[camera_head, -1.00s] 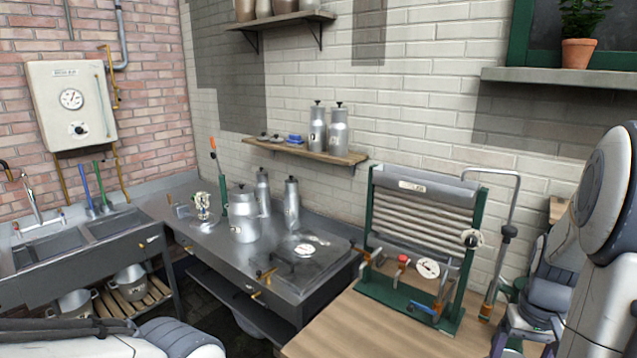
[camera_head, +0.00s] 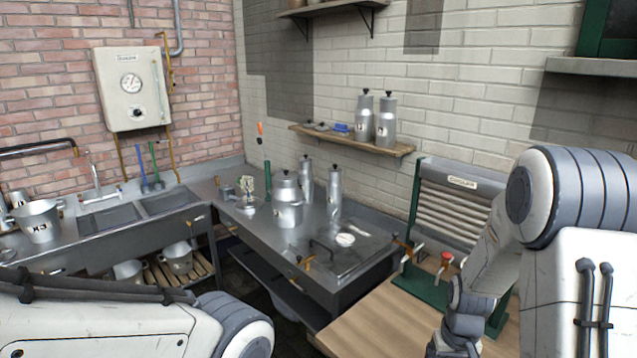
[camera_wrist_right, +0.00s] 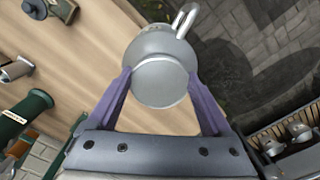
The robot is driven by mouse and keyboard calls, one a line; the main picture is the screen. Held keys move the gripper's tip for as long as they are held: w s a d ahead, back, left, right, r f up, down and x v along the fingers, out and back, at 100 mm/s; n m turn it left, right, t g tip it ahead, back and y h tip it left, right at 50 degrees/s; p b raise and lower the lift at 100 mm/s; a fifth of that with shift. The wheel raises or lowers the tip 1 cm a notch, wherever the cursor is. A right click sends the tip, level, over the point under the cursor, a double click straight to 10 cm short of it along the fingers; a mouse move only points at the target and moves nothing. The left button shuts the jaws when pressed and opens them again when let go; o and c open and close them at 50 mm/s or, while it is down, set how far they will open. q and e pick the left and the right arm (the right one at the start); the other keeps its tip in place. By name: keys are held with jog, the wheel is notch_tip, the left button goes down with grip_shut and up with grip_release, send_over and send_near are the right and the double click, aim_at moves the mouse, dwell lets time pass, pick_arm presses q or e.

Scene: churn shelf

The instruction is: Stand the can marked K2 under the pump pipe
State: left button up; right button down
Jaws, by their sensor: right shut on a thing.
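My right gripper (camera_wrist_right: 160,80) is shut on a grey metal can (camera_wrist_right: 160,62) with a rounded top and a loop handle. No mark on it can be read from here. In the head view the right arm hangs over the wooden top, and its gripper and can are below the picture. A dark pipe (camera_head: 38,149) with a bent-down end juts in from the left above the sink; it may be the pump pipe. A metal pail (camera_head: 38,222) with a mark like K3 stands left of the basins. My left gripper is out of view; only its arm shows.
A steel counter (camera_head: 245,235) holds a wide can (camera_head: 289,212) with a mark too small to read, and two slim cans. A green roller rack (camera_head: 450,205) stands on the wooden table (camera_head: 375,325). Several pails stand under the sink (camera_head: 110,218).

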jog(key=a+f+n, duration=0.2)
jog(key=a+f, duration=0.4)
jog(key=a, duration=0.3)
notch_tip(320, 180, down, 10)
jog(key=b, duration=1)
jog(key=shift+w+r, duration=0.2)
jog(key=shift+a, duration=0.1)
